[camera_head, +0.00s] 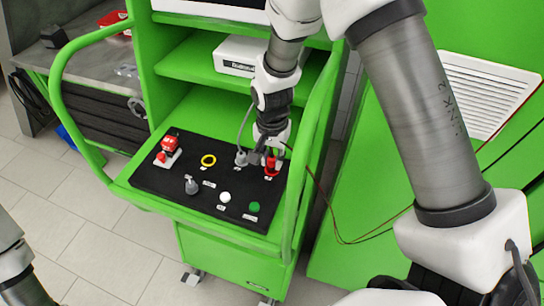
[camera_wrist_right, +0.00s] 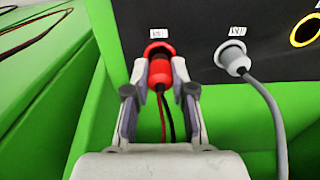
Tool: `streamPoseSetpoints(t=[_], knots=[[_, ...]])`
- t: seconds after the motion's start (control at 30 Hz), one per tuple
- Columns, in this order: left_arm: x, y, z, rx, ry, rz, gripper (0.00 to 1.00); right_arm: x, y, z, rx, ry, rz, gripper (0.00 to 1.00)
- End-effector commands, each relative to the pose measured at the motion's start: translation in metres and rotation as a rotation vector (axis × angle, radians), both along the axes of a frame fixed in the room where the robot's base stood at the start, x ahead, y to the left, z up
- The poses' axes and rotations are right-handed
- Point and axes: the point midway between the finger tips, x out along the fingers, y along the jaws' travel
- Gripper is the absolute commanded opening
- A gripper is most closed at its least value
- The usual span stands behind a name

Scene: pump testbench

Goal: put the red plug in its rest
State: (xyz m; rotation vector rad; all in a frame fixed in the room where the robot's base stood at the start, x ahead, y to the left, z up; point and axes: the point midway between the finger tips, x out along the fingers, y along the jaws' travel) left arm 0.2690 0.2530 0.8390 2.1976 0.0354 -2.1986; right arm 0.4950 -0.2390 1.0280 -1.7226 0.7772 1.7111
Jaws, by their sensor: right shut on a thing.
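The red plug (camera_wrist_right: 160,74) is between the two fingers of my right gripper (camera_wrist_right: 160,92), which is shut on it. A red and a black lead hang from its near end. Its far end meets the red round rest (camera_wrist_right: 157,48) on the black board; how deep it sits is hidden. In the head view my right gripper (camera_head: 267,157) is over the board's back right corner, with the red rest (camera_head: 272,171) just below it. The plug is mostly hidden there. My left gripper is out of view; only part of that arm shows at lower left.
On the black board (camera_head: 175,190), a grey plug (camera_wrist_right: 235,60) with a grey cable stands beside the red one. A yellow ring (camera_head: 208,160), a grey connector (camera_head: 191,186), white and green knobs and a red device (camera_head: 169,146) are also there. Green cart rails flank the board.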

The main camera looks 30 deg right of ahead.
Motion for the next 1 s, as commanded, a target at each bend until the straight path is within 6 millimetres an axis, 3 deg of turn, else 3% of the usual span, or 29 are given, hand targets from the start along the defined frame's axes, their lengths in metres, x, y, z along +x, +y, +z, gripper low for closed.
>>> streamPoseSetpoints(t=[1.0], knots=[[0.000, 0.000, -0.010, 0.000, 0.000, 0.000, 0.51, 0.000, 0.000, -0.019, 0.000, 0.000, 0.000, 0.00]])
